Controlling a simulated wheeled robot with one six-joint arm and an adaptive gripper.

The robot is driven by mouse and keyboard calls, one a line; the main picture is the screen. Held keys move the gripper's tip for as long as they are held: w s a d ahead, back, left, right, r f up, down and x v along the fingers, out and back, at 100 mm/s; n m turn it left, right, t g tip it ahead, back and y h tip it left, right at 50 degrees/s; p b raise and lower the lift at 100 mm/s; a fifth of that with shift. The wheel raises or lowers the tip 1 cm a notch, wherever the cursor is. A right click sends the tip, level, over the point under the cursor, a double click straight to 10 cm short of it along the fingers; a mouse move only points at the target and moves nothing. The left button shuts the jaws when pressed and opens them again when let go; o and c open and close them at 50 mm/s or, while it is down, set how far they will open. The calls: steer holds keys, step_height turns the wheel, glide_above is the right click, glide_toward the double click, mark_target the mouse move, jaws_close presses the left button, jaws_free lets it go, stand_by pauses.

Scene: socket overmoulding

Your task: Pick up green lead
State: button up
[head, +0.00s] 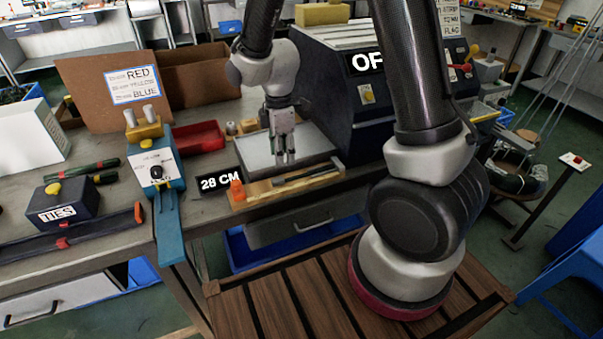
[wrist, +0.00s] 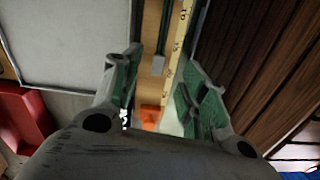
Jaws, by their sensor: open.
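My gripper (head: 285,160) points down above the front of the pale flat plate, close to the wooden measuring board (head: 240,204). A thin dark lead-like strip (head: 306,178) lies along the board. In the wrist view the strip (wrist: 166,30) looks dark green, ends in a grey tip, and lies beyond and between the fingers. I cannot tell for sure that it is the green lead. An orange block (head: 237,190) sits at the board's left end.
A "28 CM" sign (head: 220,184) stands left of the board. A blue device (head: 157,165) with a knob and a red bin (head: 200,137) are further left. A dark machine (head: 375,95) marked "OF" rises behind. A dark green coil (head: 515,182) lies at the right.

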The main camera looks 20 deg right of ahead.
mark_target(280, 179)
steer(key=shift+w+a+n, duration=0.1)
steer(key=shift+w+n, duration=0.05)
steer(key=shift+n, duration=0.35)
steer(key=shift+f, duration=0.2)
steer(key=f, duration=0.5)
steer(key=a+f, duration=0.1)
steer(key=f, duration=0.1)
steer(key=shift+s+f, duration=0.2)
steer(key=shift+s, duration=0.05)
steer(key=shift+c, duration=0.4)
jaws_close()
